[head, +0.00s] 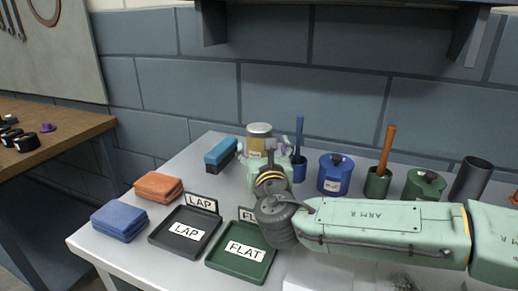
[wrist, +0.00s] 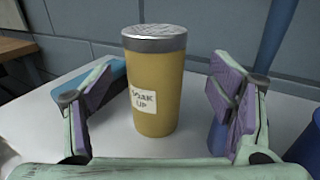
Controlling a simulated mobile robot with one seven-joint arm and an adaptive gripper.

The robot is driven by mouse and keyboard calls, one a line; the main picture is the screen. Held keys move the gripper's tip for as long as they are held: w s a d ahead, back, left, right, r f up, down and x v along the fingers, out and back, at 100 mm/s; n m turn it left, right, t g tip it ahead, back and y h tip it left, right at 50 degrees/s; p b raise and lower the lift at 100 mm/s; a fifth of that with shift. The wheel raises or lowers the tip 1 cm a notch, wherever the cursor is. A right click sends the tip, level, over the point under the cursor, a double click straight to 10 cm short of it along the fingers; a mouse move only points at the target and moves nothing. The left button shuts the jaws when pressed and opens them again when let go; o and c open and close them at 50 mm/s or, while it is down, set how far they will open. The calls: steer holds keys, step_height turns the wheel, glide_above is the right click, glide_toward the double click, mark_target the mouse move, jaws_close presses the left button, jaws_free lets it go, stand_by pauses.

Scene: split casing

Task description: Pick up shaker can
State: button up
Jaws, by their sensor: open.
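The shaker can (wrist: 157,90) is a yellow-brown cylinder with a grey metal perforated top and a white label reading "SOAK UP". It stands upright on the table. In the head view the shaker can (head: 259,132) shows at the back of the white table, its lower part hidden by my gripper. My gripper (head: 268,150) is open. In the wrist view its purple-padded fingers (wrist: 160,98) are spread to the left and right of the can, with visible gaps on both sides.
A blue block (head: 221,153) is left of the can, and a blue cup (head: 299,168) with a handle is right. A blue lidded pot (head: 335,173) stands farther right. The LAP tray (head: 160,240), FLAT tray (head: 225,270), orange cloth (head: 158,186) and blue cloth (head: 119,221) lie in front.

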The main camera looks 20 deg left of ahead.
steer(key=x, duration=0.1)
steer(key=p+x, duration=0.1)
steer(key=x, duration=0.2)
steer(key=shift+s+a+r, duration=0.15)
steer(key=shift+a+r, duration=0.1)
steer(key=shift+r, duration=0.05)
steer(key=shift+w+a+f, duration=0.1)
steer(key=shift+w+a, duration=0.05)
steer(key=shift+w, duration=0.25)
steer(key=shift+c, duration=0.6)
steer(key=c, duration=1.3)
steer(key=shift+c, duration=0.7)
